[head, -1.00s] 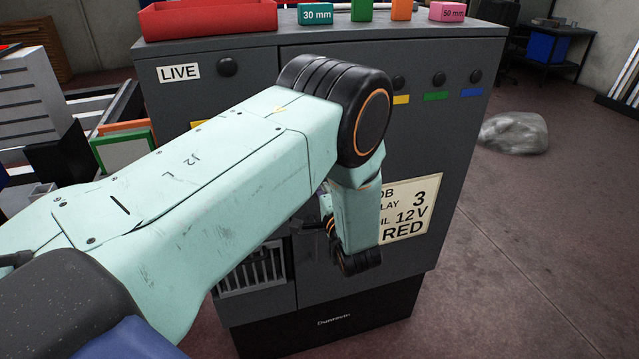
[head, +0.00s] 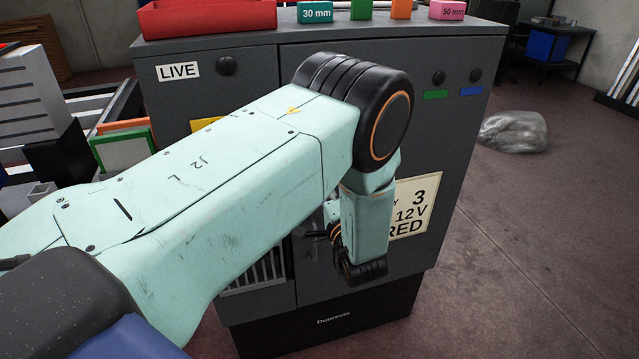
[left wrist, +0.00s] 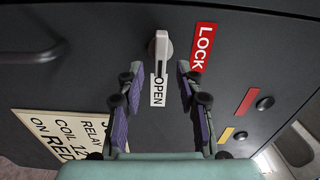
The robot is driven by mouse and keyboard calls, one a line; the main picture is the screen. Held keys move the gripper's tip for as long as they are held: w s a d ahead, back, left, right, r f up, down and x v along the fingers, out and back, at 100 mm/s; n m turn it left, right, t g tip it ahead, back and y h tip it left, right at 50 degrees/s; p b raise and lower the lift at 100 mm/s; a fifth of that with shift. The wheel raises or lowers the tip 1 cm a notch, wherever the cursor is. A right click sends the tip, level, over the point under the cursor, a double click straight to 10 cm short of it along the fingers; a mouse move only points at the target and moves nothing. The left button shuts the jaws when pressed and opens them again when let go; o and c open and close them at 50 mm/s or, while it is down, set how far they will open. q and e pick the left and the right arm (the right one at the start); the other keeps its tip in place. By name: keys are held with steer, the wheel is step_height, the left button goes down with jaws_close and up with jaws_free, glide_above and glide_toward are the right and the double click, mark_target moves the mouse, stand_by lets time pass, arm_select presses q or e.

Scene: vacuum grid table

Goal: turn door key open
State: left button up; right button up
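The door key (left wrist: 160,48) is a pale grey handle on the dark cabinet door in the left wrist view. A white OPEN label (left wrist: 158,90) lies just below it and a red LOCK label (left wrist: 203,46) to its right. The key's bar points down toward OPEN. My left gripper (left wrist: 156,72) is open, with one purple-padded finger on each side of the key's lower end and gaps on both sides. In the head view my left arm hides the key and the gripper. My right gripper is in neither view.
The dark grey cabinet (head: 455,150) carries a red tray (head: 207,18) and several coloured blocks on top. A cream notice (head: 413,205) is on its door. A dark bar handle (left wrist: 35,50) shows in the left wrist view. Open floor lies right, with a clear plastic bag (head: 513,131).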

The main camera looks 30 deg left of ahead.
arm_select(q)
steer(key=v, duration=0.5)
stand_by(0.4)
steer(key=s+d+f+n+g+h+b, duration=0.1)
steer(key=s+d+f+n+g+h, duration=0.15)
steer(key=s+f+h, duration=0.4)
steer(key=s+d+f+n+g+h, duration=0.1)
steer(key=s+f+n+h, duration=0.2)
steer(key=f, duration=0.7)
steer(key=s+d+f+n+g+h+b, duration=0.1)
steer(key=s+f+g+h, duration=0.1)
steer(key=s, duration=1.1)
steer(key=s+d+f+n+g+h+b, duration=0.1)
steer(key=s+f+g, duration=0.4)
steer(key=s, duration=0.9)
steer(key=shift+d+f+g+h+b, duration=0.2)
steer(key=shift+d+g+h+b, duration=0.45)
steer(key=shift+b, duration=0.15)
